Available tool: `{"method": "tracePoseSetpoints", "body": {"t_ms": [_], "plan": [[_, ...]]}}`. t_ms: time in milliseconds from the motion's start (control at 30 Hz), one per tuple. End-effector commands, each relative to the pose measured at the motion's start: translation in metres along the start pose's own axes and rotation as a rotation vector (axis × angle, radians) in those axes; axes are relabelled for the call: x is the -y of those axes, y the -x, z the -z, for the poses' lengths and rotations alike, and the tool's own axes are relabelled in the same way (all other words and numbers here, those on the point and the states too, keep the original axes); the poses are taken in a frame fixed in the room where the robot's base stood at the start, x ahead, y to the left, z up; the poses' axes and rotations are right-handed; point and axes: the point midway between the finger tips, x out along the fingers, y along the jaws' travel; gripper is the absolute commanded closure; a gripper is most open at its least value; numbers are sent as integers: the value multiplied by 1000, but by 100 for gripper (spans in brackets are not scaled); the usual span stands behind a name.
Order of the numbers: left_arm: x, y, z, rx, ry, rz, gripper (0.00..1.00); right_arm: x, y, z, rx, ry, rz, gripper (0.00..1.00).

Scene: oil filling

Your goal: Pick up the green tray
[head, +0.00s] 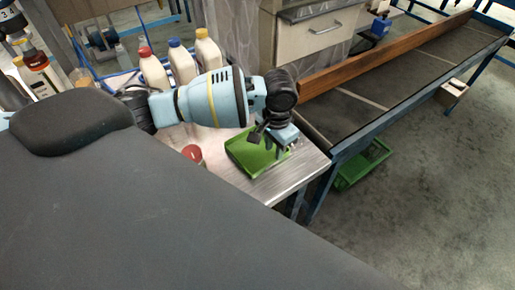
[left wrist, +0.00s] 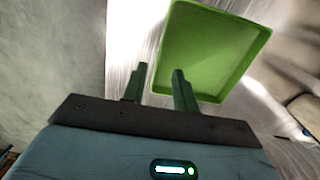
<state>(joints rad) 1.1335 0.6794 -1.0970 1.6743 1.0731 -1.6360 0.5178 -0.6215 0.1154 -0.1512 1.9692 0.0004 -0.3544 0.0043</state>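The green tray (head: 245,158) lies on the metal table near its right corner in the head view. In the left wrist view the tray (left wrist: 216,45) shows as a shallow square dish with a raised rim. My left gripper (head: 268,148) is over the tray's right part and hides some of it. In the left wrist view its two fingers (left wrist: 158,70) are apart with nothing between them that I can see held. They appear on either side of the line of the tray's near left rim; contact cannot be told. My right gripper is out of view.
A red-capped container (head: 192,154) stands left of the tray on the metal table (head: 288,178). A long conveyor (head: 390,85) is at right, with a green crate (head: 362,165) below.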

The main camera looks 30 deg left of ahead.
Motion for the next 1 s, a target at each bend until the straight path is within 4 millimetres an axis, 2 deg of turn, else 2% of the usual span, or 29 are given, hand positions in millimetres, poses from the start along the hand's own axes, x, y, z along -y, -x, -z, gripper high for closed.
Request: {"method": "tracePoseSetpoints", "body": {"t_ms": [167, 500, 800, 1000], "plan": [[0, -5, -1, -1, 0, 0, 71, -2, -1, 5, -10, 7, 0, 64], [-2, -48, -7, -1, -1, 0, 71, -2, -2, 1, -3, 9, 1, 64], [-2, -51, -6, -4, -1, 0, 71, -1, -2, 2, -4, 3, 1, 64], [-2, -51, -6, -4, -1, 0, 96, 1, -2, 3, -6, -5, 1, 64]]}}
